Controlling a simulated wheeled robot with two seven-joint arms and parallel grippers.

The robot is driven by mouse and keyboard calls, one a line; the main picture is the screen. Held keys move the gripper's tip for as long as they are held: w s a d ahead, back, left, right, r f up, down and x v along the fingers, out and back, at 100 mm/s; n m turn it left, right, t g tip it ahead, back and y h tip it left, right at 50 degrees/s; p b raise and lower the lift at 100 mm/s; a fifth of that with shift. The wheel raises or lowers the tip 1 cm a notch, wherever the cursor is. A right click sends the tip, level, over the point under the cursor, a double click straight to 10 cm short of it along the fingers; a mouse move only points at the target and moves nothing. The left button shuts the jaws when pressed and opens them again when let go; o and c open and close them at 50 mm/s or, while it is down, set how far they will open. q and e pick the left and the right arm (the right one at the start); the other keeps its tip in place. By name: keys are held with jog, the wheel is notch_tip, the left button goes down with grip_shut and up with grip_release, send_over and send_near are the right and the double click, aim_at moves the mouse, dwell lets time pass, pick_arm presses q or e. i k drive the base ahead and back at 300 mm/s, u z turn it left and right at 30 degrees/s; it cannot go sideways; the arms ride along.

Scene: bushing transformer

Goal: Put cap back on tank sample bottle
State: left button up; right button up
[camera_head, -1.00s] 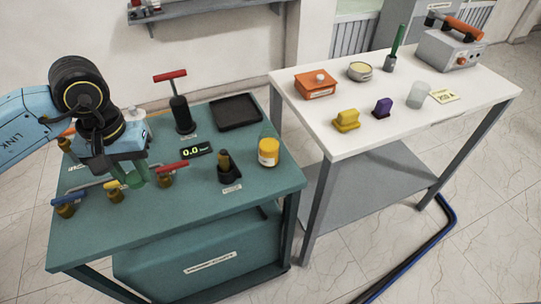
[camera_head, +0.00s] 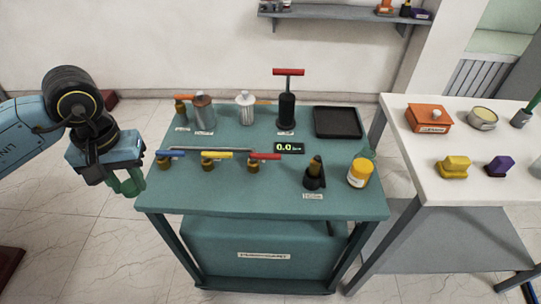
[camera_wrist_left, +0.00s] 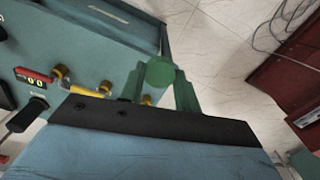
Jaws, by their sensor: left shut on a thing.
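My left gripper (camera_head: 127,184) has green fingers and hangs just beyond the table's left edge, over the floor. In the left wrist view its fingers (camera_wrist_left: 160,75) are shut on a round green piece (camera_wrist_left: 159,73), which looks like a cap. A bottle (camera_head: 359,173) with a yellow body and a clear, pointed greenish part stands near the right front corner of the teal table (camera_head: 235,199). It may be the sample bottle, but I cannot read a label. The gripper is well to its left. My right gripper is not in view.
Valves with blue, yellow and red handles (camera_head: 265,157) line the table's left front. A black fitting (camera_head: 314,174) stands left of the bottle. A pump (camera_head: 287,105), a black tray (camera_head: 338,122) and canisters (camera_head: 204,113) are behind. A white table (camera_head: 420,150) adjoins at right.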

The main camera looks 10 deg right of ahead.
aim_at(363, 165)
jog(key=u, duration=0.95)
jog(key=k, duration=1.1)
jog(key=z, duration=1.35)
jog(key=i, duration=0.5)
